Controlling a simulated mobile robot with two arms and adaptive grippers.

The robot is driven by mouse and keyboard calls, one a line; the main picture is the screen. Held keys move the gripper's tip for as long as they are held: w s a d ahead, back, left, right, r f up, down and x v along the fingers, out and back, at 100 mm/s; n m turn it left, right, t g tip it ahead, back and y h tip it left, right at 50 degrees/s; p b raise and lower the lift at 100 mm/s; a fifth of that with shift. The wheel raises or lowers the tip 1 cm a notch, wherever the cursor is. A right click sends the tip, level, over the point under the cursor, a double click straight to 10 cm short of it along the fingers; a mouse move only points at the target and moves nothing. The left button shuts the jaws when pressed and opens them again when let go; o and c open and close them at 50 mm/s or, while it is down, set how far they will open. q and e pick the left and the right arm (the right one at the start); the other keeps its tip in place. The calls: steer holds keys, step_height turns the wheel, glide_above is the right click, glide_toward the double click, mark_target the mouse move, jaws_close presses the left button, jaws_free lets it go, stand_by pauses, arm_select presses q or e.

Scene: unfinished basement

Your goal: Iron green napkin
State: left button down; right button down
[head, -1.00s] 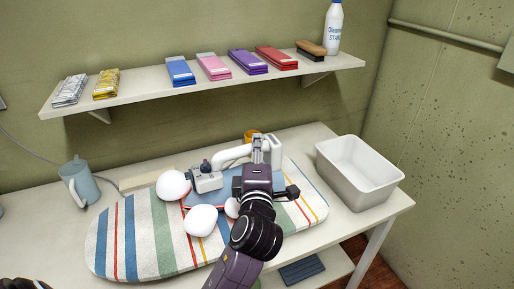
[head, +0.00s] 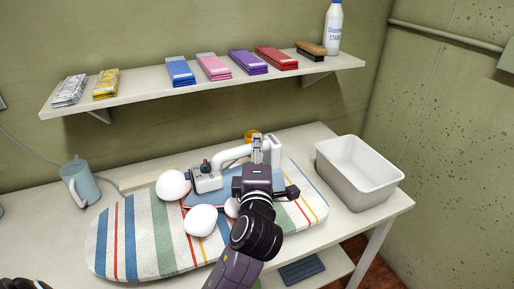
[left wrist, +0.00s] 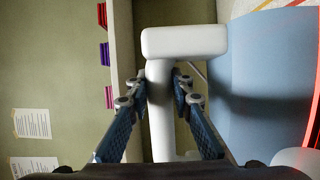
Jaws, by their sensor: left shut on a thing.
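My left gripper (head: 262,160) is shut on the white handle of an iron (head: 235,153), toward the back of the ironing board. The left wrist view shows both blue fingers (left wrist: 160,88) on either side of the white handle (left wrist: 184,41). The iron's grey end (head: 208,180) points left. A flat blue cloth (head: 226,188) with red along its edge lies on the striped board, partly hidden by my arm; it also shows in the left wrist view (left wrist: 262,75). I cannot make out a green napkin. My right gripper is not in view.
White rounded things (head: 201,220) sit by the cloth. The striped ironing board (head: 145,240) lies on the table. A blue-grey mug (head: 78,184) stands left, a white bin (head: 357,178) right. A shelf (head: 215,88) above holds folded cloths, a brush and a bottle.

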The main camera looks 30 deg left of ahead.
arm_select(q)
steer(key=shift+w+d+b, duration=0.65)
steer(key=shift+w, duration=0.1)
stand_by(0.6)
steer(key=shift+s+a, duration=0.15)
stand_by(0.4)
steer(key=shift+s+a, duration=0.2)
steer(key=shift+s, duration=0.05)
steer(key=shift+s+a, duration=0.2)
steer(key=shift+s+a, duration=0.65)
steer(key=shift+s, duration=0.1)
stand_by(0.4)
steer(key=shift+w+d+b, duration=0.4)
steer(key=shift+w+b, duration=0.15)
steer(key=shift+b, duration=0.2)
stand_by(1.1)
